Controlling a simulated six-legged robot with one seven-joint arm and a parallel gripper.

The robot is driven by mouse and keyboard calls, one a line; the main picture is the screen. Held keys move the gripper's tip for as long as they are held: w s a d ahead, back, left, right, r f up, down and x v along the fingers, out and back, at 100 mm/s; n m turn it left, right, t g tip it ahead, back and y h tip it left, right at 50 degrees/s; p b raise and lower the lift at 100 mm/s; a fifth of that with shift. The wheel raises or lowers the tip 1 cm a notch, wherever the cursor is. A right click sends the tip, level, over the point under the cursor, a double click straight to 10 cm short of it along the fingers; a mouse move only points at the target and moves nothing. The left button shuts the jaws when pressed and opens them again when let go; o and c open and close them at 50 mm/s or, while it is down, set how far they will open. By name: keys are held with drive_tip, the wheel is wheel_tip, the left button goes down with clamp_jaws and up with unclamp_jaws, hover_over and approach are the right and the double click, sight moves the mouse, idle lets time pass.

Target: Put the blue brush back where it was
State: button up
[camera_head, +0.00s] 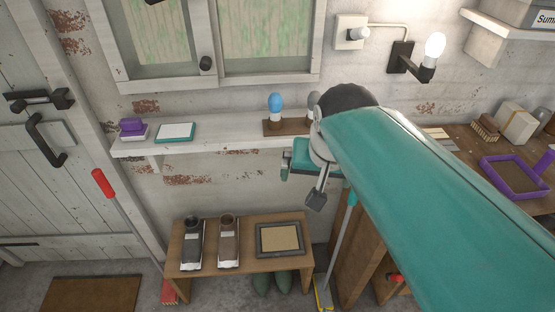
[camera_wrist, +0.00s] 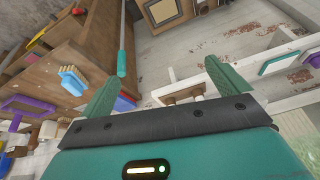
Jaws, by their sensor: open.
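A blue brush (camera_wrist: 72,80) with pale bristles lies on the brown wooden workbench at the left of the wrist view. In the head view my arm covers that part of the bench, so I cannot pick the brush out there. My gripper (camera_wrist: 161,70) is open, with its two green fingers wide apart and nothing seen between them. It is in front of the white wall shelf (camera_head: 213,140), away from the brush. On the shelf, an upright blue-topped piece (camera_head: 275,102) stands on a brown wooden base (camera_head: 282,130), beside a grey-topped one.
The shelf also holds a purple brush-like item (camera_head: 132,126) and a green-edged pad (camera_head: 175,131). A low wooden bench (camera_head: 250,218) below holds two dark-topped items and a frame. A purple tray (camera_head: 513,176) and a tan brush (camera_head: 487,128) are on the workbench.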

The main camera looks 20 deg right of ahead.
drive_tip(key=s+a+f+n+t+y, duration=0.1)
drive_tip(key=s+a+f+n, duration=0.1)
drive_tip(key=s+a+n, duration=0.2)
drive_tip(key=shift+a+n, duration=0.3)
drive_tip(key=shift+a, duration=0.15)
